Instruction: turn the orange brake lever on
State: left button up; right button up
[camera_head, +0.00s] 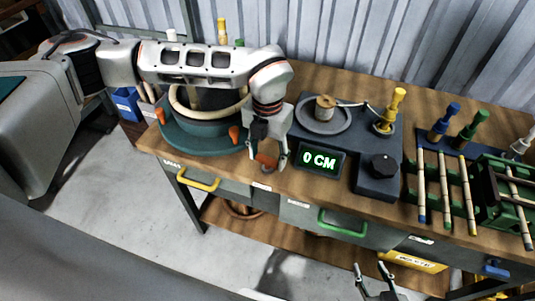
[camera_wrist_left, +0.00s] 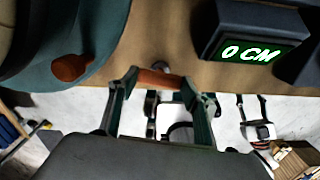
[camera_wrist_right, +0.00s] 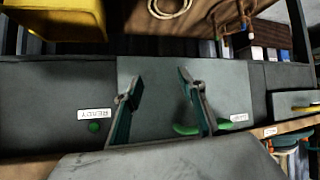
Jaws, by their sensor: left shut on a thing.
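The orange brake lever (camera_head: 266,160) is at the front edge of the workbench, right of the round green base. In the left wrist view the lever (camera_wrist_left: 160,78) lies crosswise between my left fingertips. My left gripper (camera_head: 271,163) comes down over it and is shut on it, its fingers at the lever's two ends (camera_wrist_left: 160,85). The fingers partly hide the lever in the head view. My right gripper (camera_head: 376,282) is open and empty, low in front of the drawers; it also shows in the right wrist view (camera_wrist_right: 158,85).
The green round base (camera_head: 195,143) carries orange knobs (camera_head: 234,134) close by my left gripper. A display (camera_head: 319,160) reading "0 CM" and a dark box with a black knob (camera_head: 383,166) stand to the right. Green (camera_head: 342,224) and yellow (camera_head: 198,182) drawer handles jut out in front.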

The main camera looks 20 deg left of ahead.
pick_arm(q)
jog(key=m, duration=0.8)
jog(key=shift+r, duration=0.1)
jog(key=m, duration=0.4)
jog(key=shift+m+p, duration=0.3)
jog(key=shift+p, duration=0.1)
jog(key=shift+m, duration=1.9)
jog(key=o, duration=1.1)
